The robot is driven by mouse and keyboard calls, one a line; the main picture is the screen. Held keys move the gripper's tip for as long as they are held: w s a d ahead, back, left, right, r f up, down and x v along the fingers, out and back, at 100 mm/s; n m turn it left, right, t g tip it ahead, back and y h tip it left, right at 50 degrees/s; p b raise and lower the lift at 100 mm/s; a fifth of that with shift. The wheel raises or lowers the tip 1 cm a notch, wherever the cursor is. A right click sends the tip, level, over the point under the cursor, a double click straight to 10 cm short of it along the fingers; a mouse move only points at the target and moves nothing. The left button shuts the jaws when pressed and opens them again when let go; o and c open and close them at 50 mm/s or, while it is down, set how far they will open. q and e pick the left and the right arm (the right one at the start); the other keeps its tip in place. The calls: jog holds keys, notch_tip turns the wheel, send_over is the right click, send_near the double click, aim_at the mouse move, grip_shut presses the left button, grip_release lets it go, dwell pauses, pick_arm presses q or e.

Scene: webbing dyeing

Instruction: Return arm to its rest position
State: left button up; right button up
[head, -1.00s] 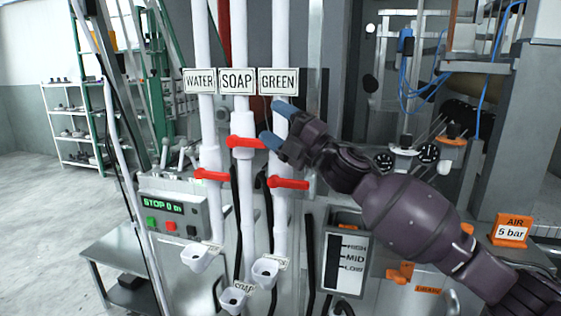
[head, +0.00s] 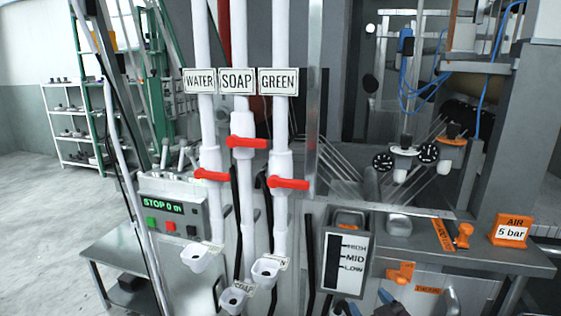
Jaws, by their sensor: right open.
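My left gripper is not in view. Three white pipes carry the labels WATER (head: 199,81), SOAP (head: 237,81) and GREEN (head: 278,81). Each has a red valve handle: water (head: 212,176), soap (head: 248,142) and green (head: 289,183). All three handles lie roughly crosswise to their pipes.
White funnels (head: 265,271) sit below the pipes. A control box (head: 176,220) with a green STOP display stands at left. The HIGH/MID/LOW gauge (head: 346,262), an orange lever (head: 401,273) and an orange AIR 5 bar sign (head: 511,231) are at right. The space before the valves is clear.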

jog(key=s+d+f+m+g+h, duration=0.2)
jog(key=s+d+f, duration=0.2)
jog(key=s+f, duration=0.5)
jog(key=s+d+f+m+g+h, duration=0.2)
jog(key=s+d+f+g, duration=0.1)
jog(key=s+f, duration=0.7)
jog(key=s+d, duration=0.1)
jog(key=s, duration=0.3)
jog(key=shift+s+d+m, duration=0.2)
jog(key=shift+s+m, duration=0.1)
dwell(0.3)
